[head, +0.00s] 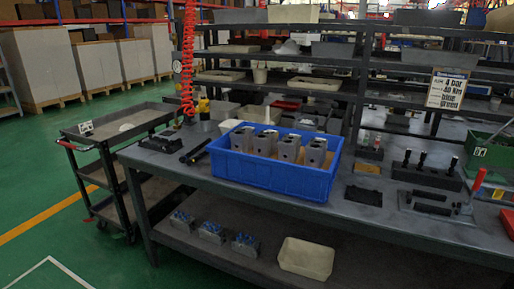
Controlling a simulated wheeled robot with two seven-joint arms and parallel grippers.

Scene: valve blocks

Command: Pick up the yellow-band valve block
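A blue crate (270,177) stands on the workbench near the middle of the head view. Several grey valve blocks (289,148) stand upright inside it, with tan surfaces between them. Their lower parts are hidden by the crate's front wall. I cannot make out a yellow band on any of them at this size. A few more blocks with blue tops (211,232) sit on the bench's lower shelf. Neither of my grippers shows in the head view.
A red coiled hose (187,60) hangs behind the bench's left end. A dark cart (105,135) stands at left. Right of the crate are a dark flat plate (363,196), a black block with upright pins (427,176) and a red-handled tool (477,184). A beige bin (306,258) sits on the lower shelf.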

